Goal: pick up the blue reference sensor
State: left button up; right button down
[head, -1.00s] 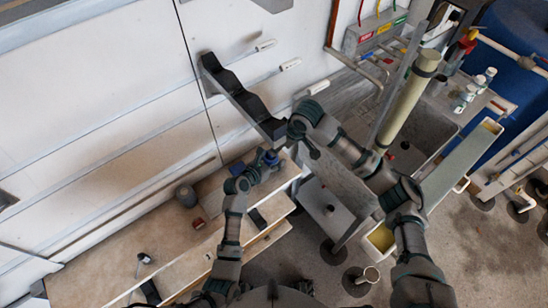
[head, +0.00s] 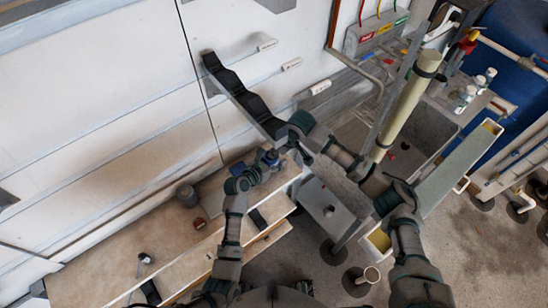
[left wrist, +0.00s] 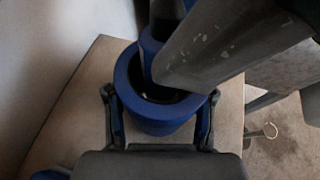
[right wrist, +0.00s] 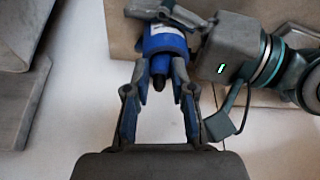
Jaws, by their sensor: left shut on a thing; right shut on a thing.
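The blue reference sensor (right wrist: 165,42) has a blue body with pale lettering and a narrower dark-tipped end in the right wrist view. My right gripper (right wrist: 162,72) is closed around that narrower end. In the left wrist view, my left gripper (left wrist: 158,100) has its fingers on either side of a wide blue ring (left wrist: 160,120), which looks like part of the same sensor. A scratched grey bar crosses over the ring and hides part of it. In the head view, my left gripper (head: 262,165) and right gripper (head: 284,147) meet at a small blue patch above the bench.
A wooden bench (head: 120,250) runs along the wall with a dark round pot (head: 187,195) and small items on it. A black stepped bracket (head: 238,95) reaches close to my right gripper. A sink (head: 435,145) and a pale upright tube (head: 408,105) stand at the right.

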notch_tip(320, 180, up, 10)
dwell(0.6)
pick_arm(q)
jog(key=o, duration=1.3)
jog(key=v, duration=1.2)
jog(key=shift+a+f, duration=0.1)
jog(key=shift+f, duration=0.15)
pick_arm(e)
jog(key=shift+f, duration=0.1)
